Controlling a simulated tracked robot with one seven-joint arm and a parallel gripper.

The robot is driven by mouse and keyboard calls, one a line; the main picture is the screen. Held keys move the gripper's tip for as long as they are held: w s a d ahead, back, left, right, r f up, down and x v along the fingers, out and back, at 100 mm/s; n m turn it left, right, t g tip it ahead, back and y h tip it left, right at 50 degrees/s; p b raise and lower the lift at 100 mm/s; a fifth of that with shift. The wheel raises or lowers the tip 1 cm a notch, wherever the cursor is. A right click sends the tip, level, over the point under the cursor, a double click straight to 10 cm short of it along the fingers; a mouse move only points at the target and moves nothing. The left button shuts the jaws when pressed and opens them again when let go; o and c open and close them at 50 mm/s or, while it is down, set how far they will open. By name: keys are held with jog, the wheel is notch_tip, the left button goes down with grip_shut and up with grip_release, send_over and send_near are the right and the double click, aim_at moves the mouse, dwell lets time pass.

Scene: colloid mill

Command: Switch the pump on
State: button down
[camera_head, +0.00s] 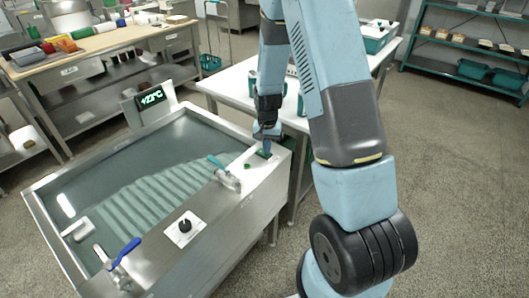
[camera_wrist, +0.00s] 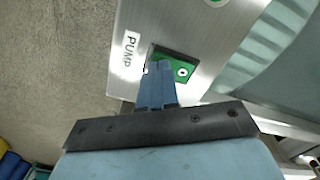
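The pump switch (camera_wrist: 184,72) is a green rocker in a dark frame on the steel panel, beside a white label (camera_wrist: 130,49) reading PUMP. My gripper (camera_wrist: 157,66) has its two blue fingers together, with no clear gap and nothing seen between them. The fingertips overlap the left part of the switch in the wrist view; I cannot tell whether they press on it. In the head view my gripper (camera_head: 266,148) points down at the switch (camera_head: 263,154) on the far right corner of the tank rim. The fingers partly hide the switch.
The steel tank (camera_head: 232,205) holds clear water. Its rim carries a teal-handled valve (camera_head: 226,174), a black knob (camera_head: 185,226) and a blue lever (camera_head: 124,252). A display (camera_head: 151,97) reads +23°C. A white table (camera_head: 230,86) stands behind; open floor lies right.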

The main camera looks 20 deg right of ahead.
dwell(0.3)
jog(key=shift+r, duration=3.4)
jog(key=s+r+n+t, duration=0.1)
jog(key=s+r+t, duration=0.1)
jog(key=s+r, duration=0.65)
jog(key=s+r+n+t, duration=0.1)
jog(key=s+r, duration=0.2)
jog(key=r, duration=1.1)
jog(key=s+r+n+t, duration=0.1)
jog(key=s+r, duration=0.3)
jog(key=s, duration=0.4)
jog(key=s+r+n+t, duration=0.1)
jog(key=s+r, duration=0.4)
jog(key=s, duration=0.4)
jog(key=shift+d+n+t, duration=0.15)
jog(key=shift+n+t, duration=0.15)
jog(key=shift+n, duration=0.1)
